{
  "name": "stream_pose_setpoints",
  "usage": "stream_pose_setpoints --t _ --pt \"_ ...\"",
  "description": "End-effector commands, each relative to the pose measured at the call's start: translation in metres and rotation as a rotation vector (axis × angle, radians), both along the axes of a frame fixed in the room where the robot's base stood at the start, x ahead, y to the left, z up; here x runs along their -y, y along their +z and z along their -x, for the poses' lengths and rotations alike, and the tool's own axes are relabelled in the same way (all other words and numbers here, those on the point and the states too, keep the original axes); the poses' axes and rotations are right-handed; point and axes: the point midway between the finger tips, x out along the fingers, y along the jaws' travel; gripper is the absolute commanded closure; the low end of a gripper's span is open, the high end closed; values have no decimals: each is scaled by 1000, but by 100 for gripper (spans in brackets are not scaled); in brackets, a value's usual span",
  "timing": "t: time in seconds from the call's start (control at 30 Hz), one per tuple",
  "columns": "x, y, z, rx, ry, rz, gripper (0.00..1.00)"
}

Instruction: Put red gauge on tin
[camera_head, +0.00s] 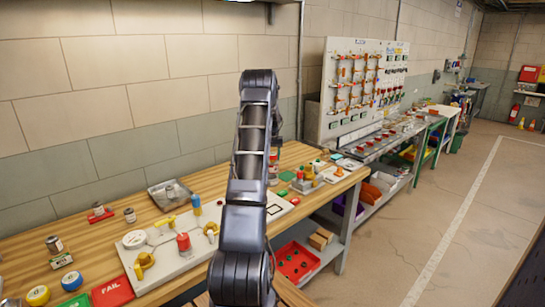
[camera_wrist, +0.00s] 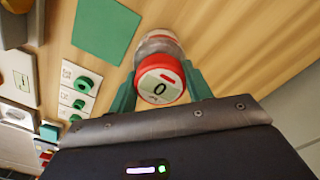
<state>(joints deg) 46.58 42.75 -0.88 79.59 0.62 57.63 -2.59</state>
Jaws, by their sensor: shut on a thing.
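The red gauge (camera_wrist: 159,86), a round disc with a red rim and a white face showing 0, is between the green fingers of my gripper (camera_wrist: 160,92) in the wrist view. My gripper is shut on it. A silvery tin (camera_wrist: 158,42) with a reddish band stands right behind the gauge and is partly covered by it. I cannot tell whether gauge and tin touch. In the head view my arm hides most of the gripper; a small red patch (camera_head: 273,158) shows just right of the arm, too small to identify.
A green plate (camera_wrist: 105,30) and a panel with green knobs (camera_wrist: 80,90) lie left of the gauge. Bare wood is to its right. In the head view, other tins (camera_head: 55,245), a metal tray (camera_head: 169,195) and a red FAIL plate (camera_head: 112,292) are on the left part of the bench.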

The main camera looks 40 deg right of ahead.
Motion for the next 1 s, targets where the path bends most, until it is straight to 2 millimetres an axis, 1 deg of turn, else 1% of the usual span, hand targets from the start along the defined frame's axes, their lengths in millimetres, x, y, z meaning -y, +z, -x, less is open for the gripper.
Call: stream_pose_setpoints --t 0.23,0.27,0.33,0.37,0.63,0.73,0.87,0.97,1.0 --pt "0 -3 0 0 0 0 79" --pt "0 -2 0 0 0 0 45" --pt "0 -2 0 0 0 0 31" --pt "0 -2 0 0 0 0 29" --pt "0 -1 0 0 0 0 29" --pt "0 3 0 1 0 1 29" --pt "0 19 -1 1 0 1 29" --pt "0 37 0 1 0 1 29" --pt "0 46 -1 2 0 2 29"
